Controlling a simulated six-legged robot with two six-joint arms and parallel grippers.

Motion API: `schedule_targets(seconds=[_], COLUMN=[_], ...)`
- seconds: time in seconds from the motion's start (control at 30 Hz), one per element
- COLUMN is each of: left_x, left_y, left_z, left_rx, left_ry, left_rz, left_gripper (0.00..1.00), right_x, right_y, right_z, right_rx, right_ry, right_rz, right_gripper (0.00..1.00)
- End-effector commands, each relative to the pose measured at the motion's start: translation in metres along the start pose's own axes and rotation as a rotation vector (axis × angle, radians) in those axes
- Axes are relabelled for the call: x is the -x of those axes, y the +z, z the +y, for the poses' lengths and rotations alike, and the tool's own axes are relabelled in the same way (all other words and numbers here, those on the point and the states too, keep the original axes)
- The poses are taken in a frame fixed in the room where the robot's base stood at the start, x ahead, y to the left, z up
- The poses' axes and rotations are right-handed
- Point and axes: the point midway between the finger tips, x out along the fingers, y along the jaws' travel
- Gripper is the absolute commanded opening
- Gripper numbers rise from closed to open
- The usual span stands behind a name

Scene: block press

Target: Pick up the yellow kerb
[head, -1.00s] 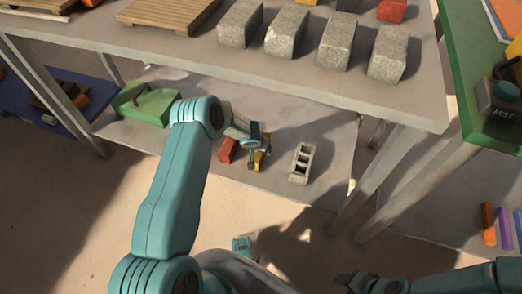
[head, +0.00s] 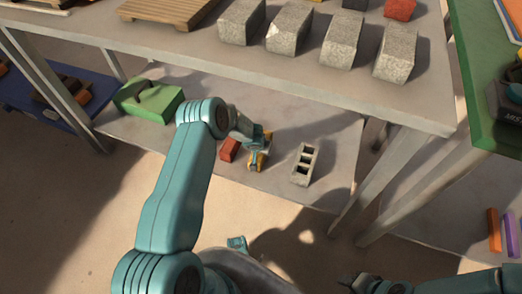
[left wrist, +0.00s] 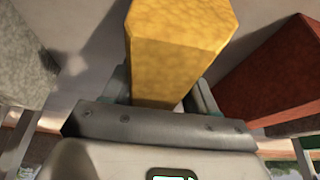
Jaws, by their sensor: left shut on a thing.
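The yellow kerb (head: 254,162) is at the lower shelf, between a red brick (head: 229,149) and a grey hollow block (head: 305,164). My left gripper (head: 258,150) is shut on the kerb and hides much of it in the head view. In the left wrist view the kerb (left wrist: 176,50) stands out from between the fingers. Whether it touches the shelf is not clear. My right gripper (head: 360,283) is at the bottom edge, dark and small, far from the kerb; its jaws are not clear.
The table (head: 300,82) overhangs the lower shelf (head: 200,110) and carries several grey blocks and a wooden pallet (head: 170,8). A green object (head: 148,101) lies on the shelf at left. A table leg (head: 400,180) stands right of the hollow block.

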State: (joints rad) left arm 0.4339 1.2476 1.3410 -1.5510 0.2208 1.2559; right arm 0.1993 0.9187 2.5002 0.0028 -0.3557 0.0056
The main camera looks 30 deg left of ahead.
Motion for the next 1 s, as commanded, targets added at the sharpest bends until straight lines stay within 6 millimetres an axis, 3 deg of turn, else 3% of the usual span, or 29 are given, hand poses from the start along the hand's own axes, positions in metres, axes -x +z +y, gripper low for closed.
schedule_targets(seconds=[0.27, 0.53, 0.83, 1.0], left_x=[0.006, 0.038, 0.041, 0.049], left_y=[-0.006, -0.02, 0.011, 0.039], left_z=[0.0, 0.0, 0.0, 0.0], left_rx=[0.001, 0.001, -0.003, -0.004], left_ry=[-0.001, -0.001, -0.001, -0.001], left_rz=[0.004, 0.005, 0.003, 0.002], left_gripper=[0.0, 0.0, 0.0, 0.0], right_x=[0.003, 0.016, -0.003, -0.022], right_y=[0.0, 0.004, 0.0, -0.007], right_z=[-0.001, -0.008, 0.001, 0.009], right_rx=[0.001, 0.009, 0.001, -0.004], right_ry=[0.0, -0.001, 0.0, 0.0], right_rz=[-0.001, -0.009, -0.001, 0.021], right_gripper=[0.43, 0.43, 0.43, 0.43])
